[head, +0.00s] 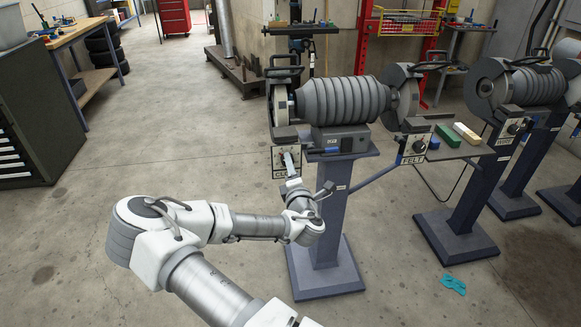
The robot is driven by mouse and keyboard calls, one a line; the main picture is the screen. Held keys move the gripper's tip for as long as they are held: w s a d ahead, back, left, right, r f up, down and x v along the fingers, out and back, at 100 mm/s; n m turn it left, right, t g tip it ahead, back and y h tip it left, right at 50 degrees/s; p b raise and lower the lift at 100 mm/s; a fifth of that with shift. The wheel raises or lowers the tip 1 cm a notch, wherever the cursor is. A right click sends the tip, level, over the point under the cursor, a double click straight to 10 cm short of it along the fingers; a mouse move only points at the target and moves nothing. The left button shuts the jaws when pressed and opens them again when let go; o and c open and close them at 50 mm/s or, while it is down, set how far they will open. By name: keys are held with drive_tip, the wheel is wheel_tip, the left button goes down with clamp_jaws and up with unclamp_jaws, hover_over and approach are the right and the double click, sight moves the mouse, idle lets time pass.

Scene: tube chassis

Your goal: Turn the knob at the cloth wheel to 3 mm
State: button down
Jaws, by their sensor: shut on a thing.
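The cloth wheel (282,104) sits in a dark guard at the left end of the grey grinder on a blue-grey pedestal. Below it is a small panel (278,174) whose label is partly covered; the letters "CL" show. My gripper (290,160) reaches up to this panel from below and is shut on the knob there. The gripper covers the knob, so its pointer and most of the scale cannot be read.
A second panel (413,159) marked FELT hangs under the wheel at the right end of the same machine. Green and pale bars (467,133) lie on a shelf beside it. More pedestal machines (510,85) stand to the right.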

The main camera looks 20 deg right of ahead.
drive_tip(key=shift+c, duration=1.9)
unclamp_jaws()
drive_tip(key=shift+s, duration=0.15)
drive_tip(key=p+v, duration=0.8)
drive_tip(key=v, duration=0.9)
drive_tip(key=shift+s+r, duration=0.1)
